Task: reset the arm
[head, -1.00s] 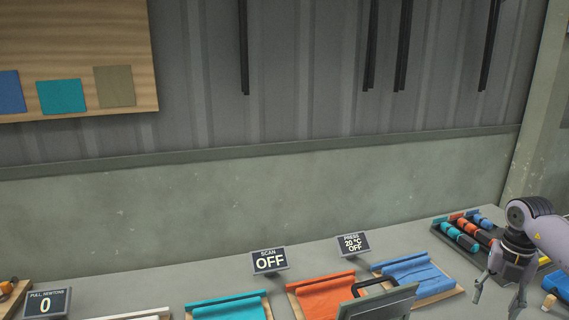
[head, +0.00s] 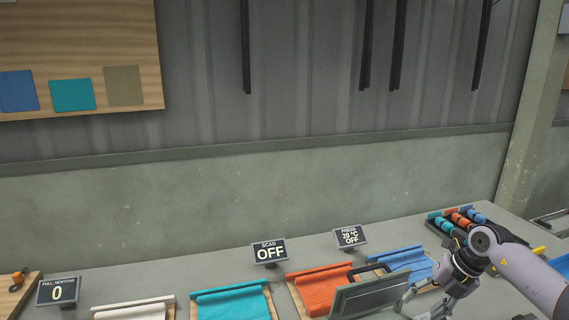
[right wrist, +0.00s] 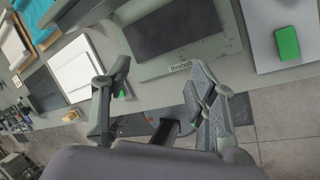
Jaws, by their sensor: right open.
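My right arm comes in from the right in the head view, and its gripper (head: 428,300) hangs low over the bench beside the grey press plate. In the right wrist view the gripper (right wrist: 165,100) has its two fingers spread wide with nothing between them. Below the fingers are the bench's front edge and the floor. My left gripper does not show in either view.
The grey press (head: 372,293) with a black handle stands close left of the gripper. Orange (head: 318,288), teal (head: 232,303) and blue (head: 405,262) fabric pieces lie along the bench. A rack of coloured rolls (head: 460,220) stands at the right. A green block (right wrist: 287,42) lies on a white board.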

